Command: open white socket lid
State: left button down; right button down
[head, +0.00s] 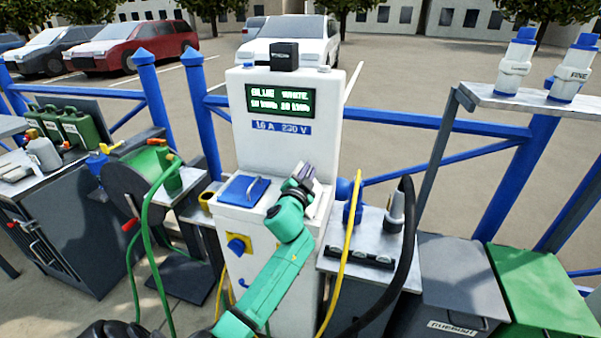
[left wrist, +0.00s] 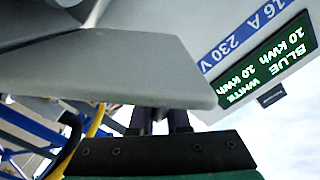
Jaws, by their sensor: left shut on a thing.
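The white power pedestal (head: 255,150) stands in the middle of the head view. A blue socket lid (head: 240,190) with a handle lies shut on its ledge, at the left. My left gripper (head: 304,174) is at the right part of the ledge, shut on the handle of the white socket lid (head: 322,200). The arm and gripper hide most of this lid, and its angle is hard to tell. In the left wrist view a pale panel (left wrist: 120,65), apparently the lid, fills the upper left and hides the fingertips.
The pedestal's display (head: 280,101) is behind the gripper. A yellow cable (head: 347,250) and a black hose (head: 408,240) rise close at the right. A green hose reel (head: 135,185) stands left. Blue railings (head: 440,125) run behind.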

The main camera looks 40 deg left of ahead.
pick_arm(q)
jog(key=shift+w+d+m, duration=0.25)
jog(key=shift+d+m, duration=0.5)
jog(key=shift+m, duration=0.05)
jog(key=c, duration=0.9)
grip_release()
jog(key=shift+r, duration=0.1)
jog(key=shift+s, duration=0.1)
jog(key=b+v, duration=0.1)
jog(key=v, duration=1.3)
jog(key=shift+s+d, duration=0.2)
